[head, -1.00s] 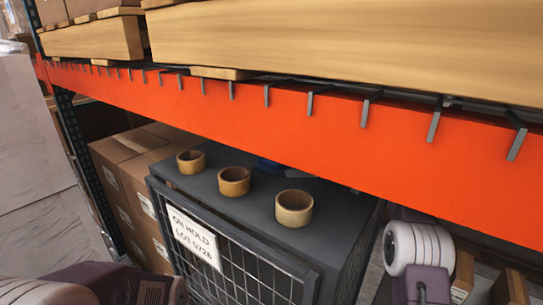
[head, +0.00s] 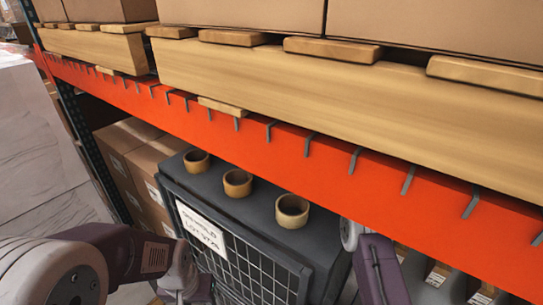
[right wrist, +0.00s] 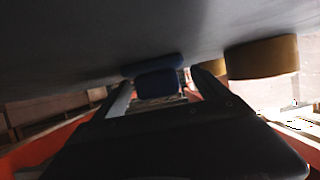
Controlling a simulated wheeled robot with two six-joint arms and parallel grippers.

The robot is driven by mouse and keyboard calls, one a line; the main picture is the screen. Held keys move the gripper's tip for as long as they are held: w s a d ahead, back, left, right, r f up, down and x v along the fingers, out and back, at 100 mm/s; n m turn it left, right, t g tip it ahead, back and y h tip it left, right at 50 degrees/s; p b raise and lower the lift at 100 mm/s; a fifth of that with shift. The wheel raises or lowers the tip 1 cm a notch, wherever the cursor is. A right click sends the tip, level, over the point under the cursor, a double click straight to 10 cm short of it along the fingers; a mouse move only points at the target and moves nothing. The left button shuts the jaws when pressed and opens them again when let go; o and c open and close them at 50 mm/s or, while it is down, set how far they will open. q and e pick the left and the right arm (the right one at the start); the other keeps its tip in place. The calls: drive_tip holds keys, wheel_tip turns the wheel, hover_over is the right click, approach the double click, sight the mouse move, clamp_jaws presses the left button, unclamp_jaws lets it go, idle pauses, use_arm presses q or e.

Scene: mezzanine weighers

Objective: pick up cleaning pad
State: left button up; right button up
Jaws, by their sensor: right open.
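In the right wrist view, a blue object (right wrist: 157,84), which looks like the cleaning pad, lies against the dark grey top of the cage box. That view appears upside down, with the grey top along its upper side. My right gripper (right wrist: 164,92) is open, with a finger on each side of the blue object as seen from the wrist. I cannot tell whether the fingers touch it. In the head view the pad and my right gripper are hidden; only part of the right arm shows. My left arm shows at the lower left, but its gripper is not visible.
Three tape rolls (head: 292,211) stand along the front of the dark cage box's top (head: 257,212). One roll (right wrist: 262,57) is close to my right gripper. An orange rack beam (head: 300,150) crosses above, with loaded pallets over it. Cardboard boxes (head: 133,165) stand at left.

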drive_tip(key=shift+f, duration=0.1)
drive_tip(key=c, duration=1.5)
